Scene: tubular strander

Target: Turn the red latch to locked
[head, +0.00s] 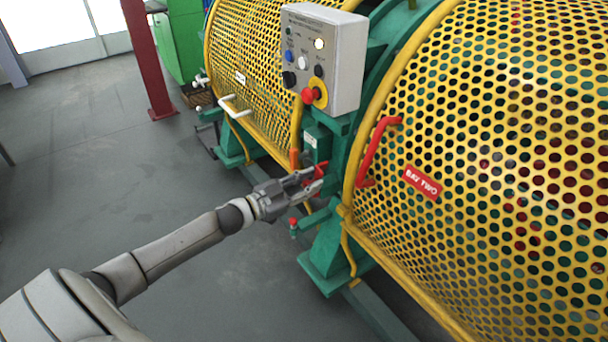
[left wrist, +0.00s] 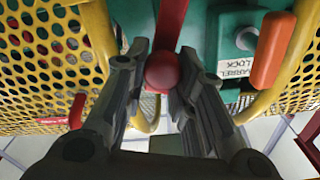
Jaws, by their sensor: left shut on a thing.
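The red latch (head: 321,168) is on the green frame between the two yellow guards, below the control box. In the left wrist view it shows as a red bar ending in a round red knob (left wrist: 162,71). My left gripper (head: 312,180) is at the latch, with its fingers on either side of the knob, shut on it. A green box with a label (left wrist: 236,68), partly readable as "LOCK", sits beside the latch. The fingers hide part of the latch in the head view. My right gripper is not in view.
A grey control box (head: 325,55) with buttons stands above. A red guard handle (head: 376,150) and a "BAY TWO" sign (head: 422,184) are to the right. An orange-tipped lever (left wrist: 270,50) is close by. A red-tipped green lever (head: 294,224) is below. Floor to the left is clear.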

